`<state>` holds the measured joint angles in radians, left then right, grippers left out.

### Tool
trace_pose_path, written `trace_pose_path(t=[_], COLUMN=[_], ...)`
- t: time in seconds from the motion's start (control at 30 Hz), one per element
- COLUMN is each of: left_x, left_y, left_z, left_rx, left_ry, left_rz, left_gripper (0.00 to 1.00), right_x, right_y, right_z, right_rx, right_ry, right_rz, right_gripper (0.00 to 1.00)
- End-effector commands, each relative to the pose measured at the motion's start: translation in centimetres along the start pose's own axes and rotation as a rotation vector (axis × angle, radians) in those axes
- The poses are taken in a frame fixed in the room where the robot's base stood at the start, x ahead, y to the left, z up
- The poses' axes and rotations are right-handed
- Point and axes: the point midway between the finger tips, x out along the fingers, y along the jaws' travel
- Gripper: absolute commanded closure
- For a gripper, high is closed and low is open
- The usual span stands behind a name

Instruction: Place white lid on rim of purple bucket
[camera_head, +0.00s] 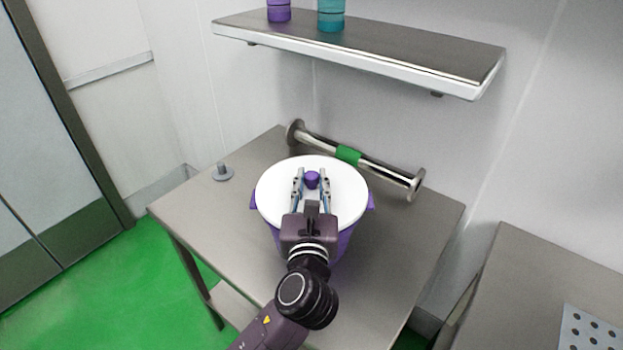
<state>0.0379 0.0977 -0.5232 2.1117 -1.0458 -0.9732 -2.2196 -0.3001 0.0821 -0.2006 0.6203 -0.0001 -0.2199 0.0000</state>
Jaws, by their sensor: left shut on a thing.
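The white lid (273,202) is a round disc with a small purple knob (312,179) at its middle. It lies over the top of the purple bucket (346,240), which stands on a metal table. The lid covers the bucket's opening and appears about level; whether it touches the rim all round I cannot tell. My left gripper (311,180) reaches over the lid from the front, its two fingers on either side of the knob and shut on it. The gripper and wrist hide part of the bucket's front. My right gripper is not in view.
A metal pipe with end flanges and a green band (347,155) lies behind the bucket. A small grey knobbed piece (222,172) sits at the table's left. A wall shelf (400,58) holds purple and teal containers. Another metal table (545,270) stands at right.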

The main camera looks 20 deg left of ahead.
Motion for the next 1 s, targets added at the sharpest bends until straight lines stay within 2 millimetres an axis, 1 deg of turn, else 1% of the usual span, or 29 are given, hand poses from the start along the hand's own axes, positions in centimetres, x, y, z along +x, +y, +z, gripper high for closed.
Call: trace_pose_path(t=[0.6, 0.63, 0.7, 0.8, 1.0], left_x=[0.0, 0.0, 0.0, 0.0, 0.0], left_y=[0.0, 0.0, 0.0, 0.0, 0.0], left_z=[-1.2, -1.1, -1.1, -1.1, -1.2], left_rx=[0.001, 0.001, 0.001, 0.001, 0.001], left_ry=[-0.002, -0.002, -0.002, -0.001, 0.001], left_rz=[-0.001, -0.001, -0.001, -0.001, 0.0], left_gripper=[1.0, 0.74, 0.67, 0.57, 0.57], right_x=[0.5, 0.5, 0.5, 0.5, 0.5], right_y=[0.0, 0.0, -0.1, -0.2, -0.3], right_z=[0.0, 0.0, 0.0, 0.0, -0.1], right_rx=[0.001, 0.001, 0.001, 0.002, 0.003], right_ry=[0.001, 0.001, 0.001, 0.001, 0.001], right_rz=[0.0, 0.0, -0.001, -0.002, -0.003], right_gripper=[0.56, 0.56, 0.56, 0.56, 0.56])
